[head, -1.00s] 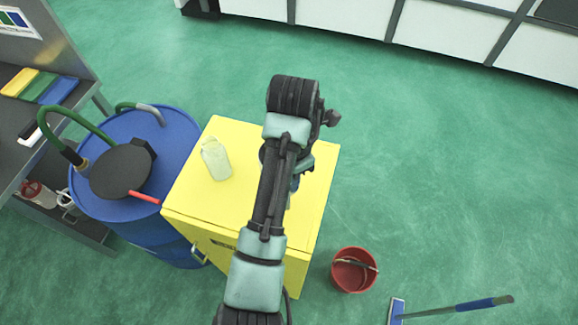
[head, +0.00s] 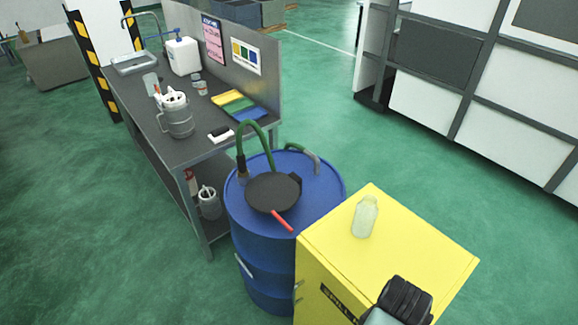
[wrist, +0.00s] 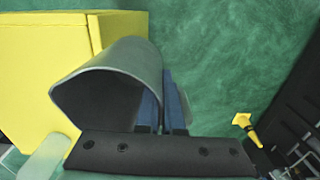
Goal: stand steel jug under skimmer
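The skimmer, a black disc (head: 272,192) with a green hose and a red spout (head: 283,220), sits on top of a blue drum (head: 262,252). In the wrist view a grey jug (wrist: 108,85) with a pointed lip and dark inside lies at my gripper (wrist: 163,112). One blue finger appears inside its wall and the other outside, so the gripper looks shut on the wall. The head view shows only a dark part of my arm at the bottom right; the jug and fingers are hidden there.
A yellow cabinet (head: 405,247) stands right of the drum, with a pale bottle (head: 365,216) on top. Behind is a grey bench (head: 190,152) with a metal container (head: 177,120), white canister (head: 183,56) and coloured cloths (head: 238,103). Green floor is open at left.

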